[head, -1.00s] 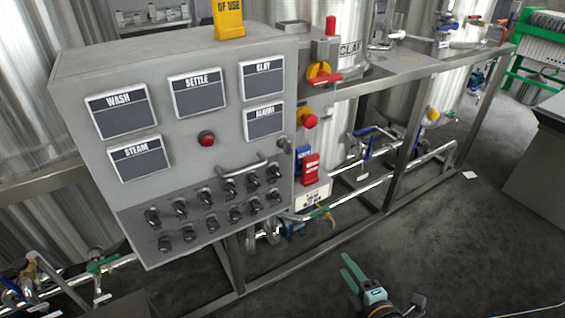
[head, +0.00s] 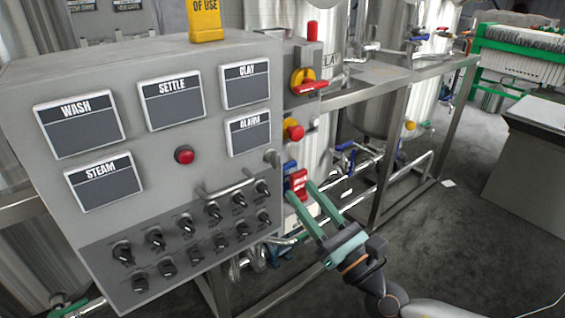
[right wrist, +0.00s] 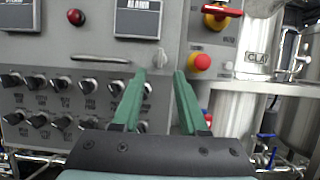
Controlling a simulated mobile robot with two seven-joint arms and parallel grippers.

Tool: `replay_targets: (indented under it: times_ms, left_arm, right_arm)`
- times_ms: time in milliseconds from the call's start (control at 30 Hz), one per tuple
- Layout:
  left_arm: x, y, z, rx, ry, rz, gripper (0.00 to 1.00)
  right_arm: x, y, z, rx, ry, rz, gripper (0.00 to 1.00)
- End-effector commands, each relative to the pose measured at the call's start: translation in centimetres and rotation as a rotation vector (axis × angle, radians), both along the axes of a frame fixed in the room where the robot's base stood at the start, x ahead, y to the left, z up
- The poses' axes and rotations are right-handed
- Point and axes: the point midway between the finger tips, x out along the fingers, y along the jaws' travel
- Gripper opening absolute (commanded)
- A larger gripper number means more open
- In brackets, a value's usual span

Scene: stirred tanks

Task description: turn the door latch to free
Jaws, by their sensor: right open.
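The door latch (head: 272,158) is a small grey knob at the right edge of the grey control panel door (head: 222,150). In the right wrist view the latch (right wrist: 162,60) shows just beyond and between my fingertips. My right gripper (head: 301,192) has green fingers, spread apart and empty. In the head view its tips are below and to the right of the latch, apart from it. The right wrist view also shows the open fingers (right wrist: 160,78) pointing at the panel. My left gripper is not in view.
A grey bar handle (head: 228,190) and several black knobs (head: 156,238) are left of the latch. A red and yellow button (head: 293,129) and a red rotary switch (head: 308,87) are to its right. Red and blue tags (head: 298,182) hang behind my fingertips. Pipes and frame posts stand further right.

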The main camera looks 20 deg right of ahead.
Motion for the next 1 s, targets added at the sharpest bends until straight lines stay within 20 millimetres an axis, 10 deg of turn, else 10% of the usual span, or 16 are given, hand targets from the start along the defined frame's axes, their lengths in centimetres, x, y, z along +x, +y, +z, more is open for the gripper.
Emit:
replay_targets:
  times_ms: [400,833,1000]
  left_arm:
    - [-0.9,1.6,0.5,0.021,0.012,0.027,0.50]
    - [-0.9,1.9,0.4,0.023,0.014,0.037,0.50]
    - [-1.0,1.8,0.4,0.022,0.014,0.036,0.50]
  right_arm:
    - [5.8,2.1,2.7,0.004,0.000,-0.001,0.42]
    - [6.7,2.4,2.9,0.002,0.002,0.001,0.42]
    - [6.6,2.4,2.9,0.003,0.002,0.000,0.26]
